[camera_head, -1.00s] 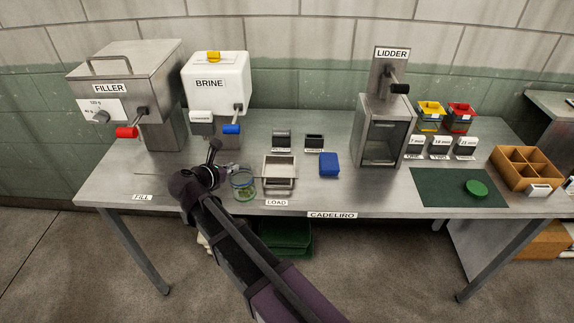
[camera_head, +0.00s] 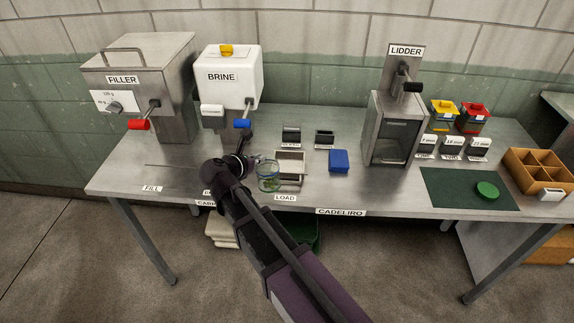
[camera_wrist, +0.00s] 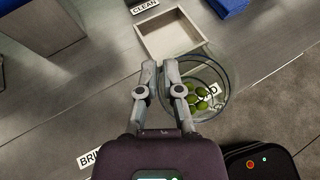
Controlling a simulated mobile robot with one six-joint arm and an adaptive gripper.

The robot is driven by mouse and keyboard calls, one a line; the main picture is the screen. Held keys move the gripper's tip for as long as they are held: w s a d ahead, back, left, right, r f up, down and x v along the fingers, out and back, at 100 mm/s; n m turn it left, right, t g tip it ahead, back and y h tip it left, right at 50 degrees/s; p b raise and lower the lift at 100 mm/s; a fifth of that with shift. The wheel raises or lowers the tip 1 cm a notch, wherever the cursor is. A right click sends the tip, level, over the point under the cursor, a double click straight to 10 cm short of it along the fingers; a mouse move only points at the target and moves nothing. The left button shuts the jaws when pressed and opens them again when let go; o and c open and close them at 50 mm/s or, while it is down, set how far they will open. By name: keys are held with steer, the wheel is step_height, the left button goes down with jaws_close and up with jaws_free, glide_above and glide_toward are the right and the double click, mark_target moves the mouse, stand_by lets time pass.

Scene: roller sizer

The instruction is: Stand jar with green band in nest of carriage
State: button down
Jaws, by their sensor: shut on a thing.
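A clear glass jar (camera_head: 268,180) holds several green olives. Its green band cannot be made out clearly. In the wrist view the jar (camera_wrist: 226,92) is at the right finger, and I look down into it. My gripper (camera_head: 258,163) is shut on the jar near its rim; the fingers also show in the wrist view (camera_wrist: 161,68). The carriage (camera_head: 291,178), a pale open square box, stands just right of the jar in the head view. In the wrist view the carriage (camera_wrist: 146,41) lies just beyond the fingertips, and its nest is empty.
A LOAD label (camera_head: 285,198) lies in front of the carriage. The brine tank (camera_head: 230,85) stands behind my gripper, the lidder (camera_head: 393,130) further right.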

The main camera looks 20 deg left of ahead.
steer(key=w+d+r+p, duration=0.1)
steer(key=w+d, duration=0.2)
steer(key=d, duration=1)
steer(key=shift+d+r, duration=0.15)
steer(key=shift+d, duration=0.05)
steer(key=shift+w, duration=0.1)
steer(key=w+a+f+b, duration=0.1)
steer(key=w+a, duration=0.9)
steer(key=shift+a+f, duration=0.2)
steer(key=shift+a, duration=0.05)
steer(key=shift+w, duration=0.2)
steer(key=shift+w+a+f+b, duration=0.15)
steer(key=shift+f+b, duration=0.45)
steer(key=shift+b, duration=0.1)
steer(key=shift+w+a+f+b, duration=0.1)
steer(key=shift+a+f+b, duration=0.05)
steer(key=shift+f+b, duration=0.5)
steer(key=shift+w+a+f+b, duration=0.15)
steer(key=shift+f+b, duration=0.45)
steer(key=shift+b, duration=0.1)
steer(key=shift+f, duration=0.15)
